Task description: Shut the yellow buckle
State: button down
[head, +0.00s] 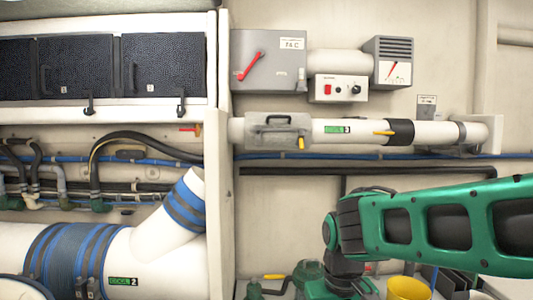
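A grey boxy cover (278,121) sits around the white upper pipe at the middle of the head view. A small yellow piece (301,143), which looks like the yellow buckle, hangs at its lower right edge. It is too small to tell whether it is open or shut. My green arm comes in from the right and bends down at the bottom centre, below and to the right of the buckle. My gripper's fingertips do not show.
A yellow lever (384,133) lies on the pipe by a black sleeve (399,132). Above are a grey box with a red handle (251,66) and a switch panel (338,89). A yellow container (408,288) stands low, beside my arm. A white upright (219,200) borders the left bay.

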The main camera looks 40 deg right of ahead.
aim_at(299, 142)
jog(key=u, duration=0.45)
jog(key=k, duration=1.1)
jog(key=z, duration=0.5)
jog(key=i, duration=0.5)
